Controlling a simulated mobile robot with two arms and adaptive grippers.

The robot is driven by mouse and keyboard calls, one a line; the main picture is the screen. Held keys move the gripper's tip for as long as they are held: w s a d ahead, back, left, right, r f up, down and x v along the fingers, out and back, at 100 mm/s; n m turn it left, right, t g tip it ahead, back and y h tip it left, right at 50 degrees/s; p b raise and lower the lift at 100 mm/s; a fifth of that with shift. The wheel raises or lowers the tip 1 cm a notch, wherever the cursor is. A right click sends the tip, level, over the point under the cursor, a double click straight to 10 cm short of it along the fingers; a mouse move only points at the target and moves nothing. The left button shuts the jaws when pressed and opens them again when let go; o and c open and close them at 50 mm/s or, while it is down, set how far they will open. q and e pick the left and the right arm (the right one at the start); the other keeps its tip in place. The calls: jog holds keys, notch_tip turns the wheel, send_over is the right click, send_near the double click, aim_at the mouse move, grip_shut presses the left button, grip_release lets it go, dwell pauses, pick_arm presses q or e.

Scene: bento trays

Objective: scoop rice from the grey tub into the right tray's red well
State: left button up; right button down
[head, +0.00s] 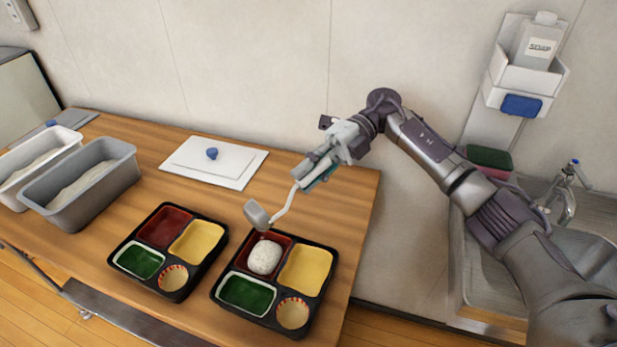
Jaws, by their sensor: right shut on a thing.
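The grey tub (72,208) stands at the left of the table with white rice (84,183) in it. The right tray (322,296) is black with red, yellow and green wells and a small round one. A white mound of rice (265,257) lies in its red well (281,240). My right gripper (305,177) is shut on the ladle (284,206), above and behind the right tray. The ladle's grey bowl (256,213) hangs tilted above the back left of that tray; its inside is hidden. My left gripper is not in view.
The left tray (211,265) has an empty red well. A white tub (12,190) stands left of the grey tub. A white board (231,177) with a blue knob lies at the back. A sink (590,262) is at the right.

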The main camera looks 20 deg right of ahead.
jog(key=shift+r, duration=0.15)
notch_tip(320, 180, up, 2)
jog(key=t+h+p, duration=0.1)
jog(key=h+p, duration=0.2)
jog(key=shift+w, duration=0.1)
jog(key=shift+s+t+h+p, duration=0.2)
jog(key=shift+t+h+p, duration=0.45)
jog(key=shift+h, duration=0.15)
jog(key=r+t+h+p, duration=0.1)
jog(key=h+p, duration=0.1)
jog(key=shift+w+r+p, duration=0.15)
jog(key=shift+r+p, duration=0.05)
jog(key=shift+p, duration=0.15)
jog(key=shift+f+t+h, duration=0.1)
jog(key=shift+t+h, duration=0.35)
jog(key=shift+h, duration=0.75)
jog(key=shift+a+r+h+p, duration=0.1)
jog(key=shift+r+h+p, duration=0.2)
jog(key=shift+p, duration=0.2)
jog(key=shift+r+t+h, duration=0.2)
jog(key=shift+t+h, duration=0.4)
jog(key=shift+h, duration=0.1)
jog(key=shift+r+t+h, duration=0.15)
jog(key=shift+t+h, duration=0.35)
jog(key=shift+h, duration=0.7)
jog(key=shift+d, duration=0.2)
